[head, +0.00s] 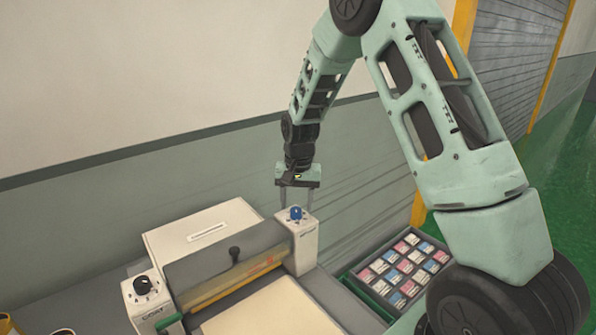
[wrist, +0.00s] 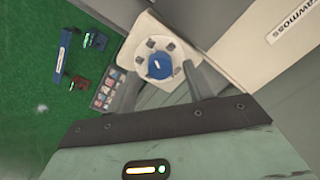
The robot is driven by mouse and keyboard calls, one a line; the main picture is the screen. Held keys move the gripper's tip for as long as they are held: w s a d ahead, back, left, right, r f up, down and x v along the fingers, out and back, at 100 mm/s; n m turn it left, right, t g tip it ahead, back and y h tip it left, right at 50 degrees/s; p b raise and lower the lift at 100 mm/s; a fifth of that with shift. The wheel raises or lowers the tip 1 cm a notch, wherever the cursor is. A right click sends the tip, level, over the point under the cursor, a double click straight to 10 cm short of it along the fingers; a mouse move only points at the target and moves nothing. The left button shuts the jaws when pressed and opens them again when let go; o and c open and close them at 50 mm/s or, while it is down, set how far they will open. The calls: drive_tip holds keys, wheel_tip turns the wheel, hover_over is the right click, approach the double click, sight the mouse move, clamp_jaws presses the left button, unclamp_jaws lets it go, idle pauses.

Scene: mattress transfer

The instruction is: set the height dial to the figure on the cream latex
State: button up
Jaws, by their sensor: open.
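A blue dial (head: 296,213) sits on top of the pale right-hand housing (head: 304,243) of a roller machine; its label is too small to read. In the wrist view the blue dial (wrist: 158,67) has a white mark and a ring of grey studs around it. My gripper (head: 297,203) points down over this dial, open, with one finger on each side; I cannot tell whether they touch it. A black dial (head: 142,286) sits on the left housing, with lettering like "COAT". A cream slab (head: 265,312) lies at the machine's front; no figure on it is readable.
The grey roller cover (head: 222,262) with a black knob lies between the housings. A white box (head: 205,232) stands behind. A dark tray (head: 362,290) of pink, white and blue cards is on the right. The wall (head: 100,200) is close behind.

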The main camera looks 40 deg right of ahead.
sight(299, 209)
wheel_tip(299, 209, up, 16)
drive_tip(key=b, duration=0.3)
drive_tip(key=shift+s+d+f, duration=0.2)
drive_tip(key=shift+d+f, duration=0.05)
drive_tip(key=s+a+f+n+b, duration=0.1)
drive_tip(key=s+a+f+n, duration=0.25)
drive_tip(key=s+a, duration=0.55)
drive_tip(key=s+a+f+n+b, duration=0.15)
drive_tip(key=s+a+n, duration=0.35)
drive_tip(key=a, duration=0.8)
drive_tip(key=s+a+f+n, duration=0.2)
drive_tip(key=s+f+n, duration=0.1)
drive_tip(key=s, duration=0.5)
drive_tip(key=s+a+f+n, duration=0.3)
drive_tip(key=s+n, duration=0.1)
drive_tip(key=s, duration=0.4)
drive_tip(key=shift+s, duration=0.3)
